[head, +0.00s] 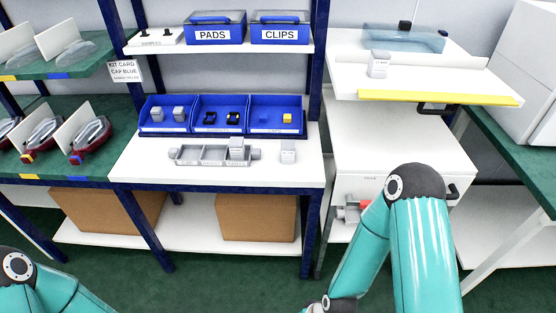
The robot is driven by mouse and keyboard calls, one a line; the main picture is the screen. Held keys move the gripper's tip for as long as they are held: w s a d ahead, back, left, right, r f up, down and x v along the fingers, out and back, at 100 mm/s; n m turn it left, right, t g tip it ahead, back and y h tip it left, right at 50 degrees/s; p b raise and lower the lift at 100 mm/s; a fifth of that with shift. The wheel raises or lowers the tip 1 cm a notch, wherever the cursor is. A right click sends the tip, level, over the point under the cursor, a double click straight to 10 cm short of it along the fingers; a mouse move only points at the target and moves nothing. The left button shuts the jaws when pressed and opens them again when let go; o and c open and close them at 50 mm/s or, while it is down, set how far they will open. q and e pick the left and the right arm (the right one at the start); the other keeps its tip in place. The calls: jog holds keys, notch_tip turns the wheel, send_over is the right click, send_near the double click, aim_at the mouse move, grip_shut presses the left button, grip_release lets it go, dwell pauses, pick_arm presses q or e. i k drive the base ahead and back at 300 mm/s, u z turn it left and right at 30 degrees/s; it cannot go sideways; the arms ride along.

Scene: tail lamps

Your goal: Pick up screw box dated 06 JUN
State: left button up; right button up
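Several small grey boxes could be screw boxes, but their dates are too small to read. One box (288,150) stands alone on the white bench (137,163), right of a grey compartment tray (204,155). Another box (237,147) is at the right part of that tray. Two more grey boxes (168,113) sit in the left section of the blue bin (246,127). One more box (379,66) stands on the white shelf at the right. Neither gripper shows; only my teal arm links are visible at the bottom.
Blue PADS (213,35) and CLIPS (280,35) cases stand on the upper shelf. A yellow-edged board (440,97) juts out above the white cabinet (380,145). Cardboard boxes (256,218) are under the bench. The bench front is mostly clear.

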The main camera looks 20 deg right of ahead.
aim_at(287, 146)
jog(key=z, duration=0.15)
jog(key=i, duration=0.9)
jog(key=u, duration=0.05)
